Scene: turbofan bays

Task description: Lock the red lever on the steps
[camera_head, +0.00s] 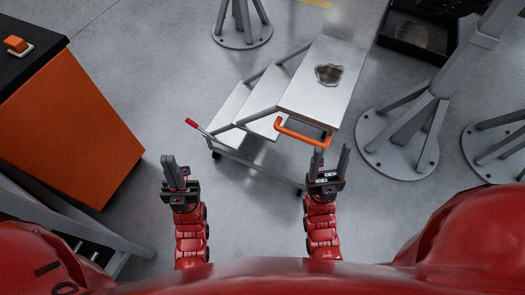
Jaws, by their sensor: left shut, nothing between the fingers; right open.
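The grey rolling steps (225,109) stand ahead of me, with three treads rising to the right. The red lever (191,123) is a short red grip on a thin rod, sticking out at the left of the lowest tread. My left gripper (174,172) is shut and empty, below and a little left of the lever and apart from it. My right gripper (331,163) is open and empty, just below the orange handle (302,132) on the steps. I cannot tell whether it touches the handle.
A dark irregular patch (329,74) lies on the top tread. An orange cabinet (70,130) with a black top stands at left. Grey stands (408,140) with round bases are at right and back. A black tray (418,30) is at back right. Floor left of the steps is clear.

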